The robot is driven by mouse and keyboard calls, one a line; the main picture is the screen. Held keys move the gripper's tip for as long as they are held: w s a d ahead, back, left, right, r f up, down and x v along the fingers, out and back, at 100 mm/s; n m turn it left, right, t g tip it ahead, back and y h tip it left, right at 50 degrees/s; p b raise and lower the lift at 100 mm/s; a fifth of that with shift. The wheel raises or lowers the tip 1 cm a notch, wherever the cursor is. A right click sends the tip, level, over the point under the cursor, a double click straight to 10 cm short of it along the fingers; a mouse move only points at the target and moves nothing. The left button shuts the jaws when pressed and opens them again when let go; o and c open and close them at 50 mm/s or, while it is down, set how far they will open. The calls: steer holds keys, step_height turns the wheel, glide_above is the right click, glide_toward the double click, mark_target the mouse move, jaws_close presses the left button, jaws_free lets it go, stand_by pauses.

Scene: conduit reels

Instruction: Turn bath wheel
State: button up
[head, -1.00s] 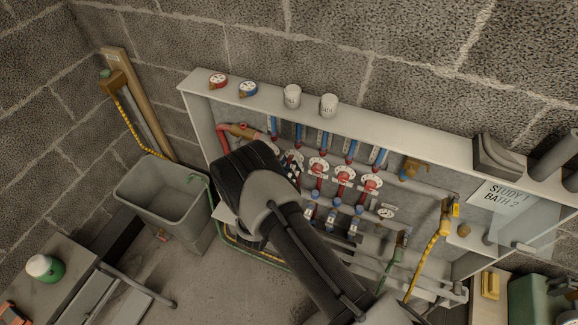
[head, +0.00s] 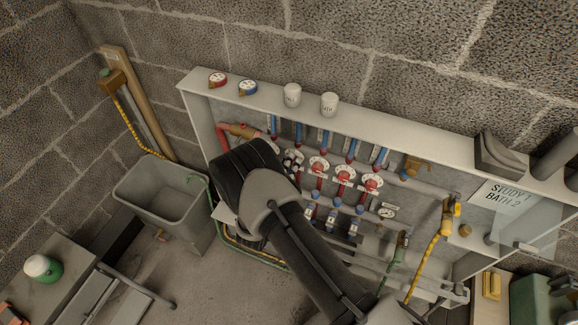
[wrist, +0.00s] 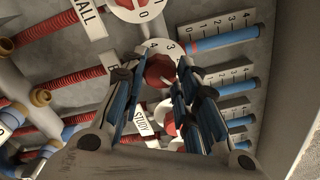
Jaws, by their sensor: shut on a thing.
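In the wrist view my gripper (wrist: 157,84) has its blue-lined fingers closed on either side of a red wheel (wrist: 157,66). The wheel sits on a white dial whose 4 and 3 show above it. A label starting with "B" (wrist: 112,63) lies beside it, mostly hidden by a finger. The "STUDY" label (wrist: 142,137) shows between the fingers. In the head view my gripper (head: 292,164) reaches the left end of the row of wheels, and my arm hides what lies behind it. Other red wheels (head: 345,175) sit to its right.
Pipes and valves crowd around my gripper. A grey sink (head: 160,195) stands left. A sign (head: 500,197) reads "STUDY 1 BATH 2".

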steer(key=n, duration=1)
steer(key=shift+n, duration=0.6)
steer(key=o, duration=1.1)
steer(key=shift+c, duration=0.2)
steer(key=v, duration=1.2)
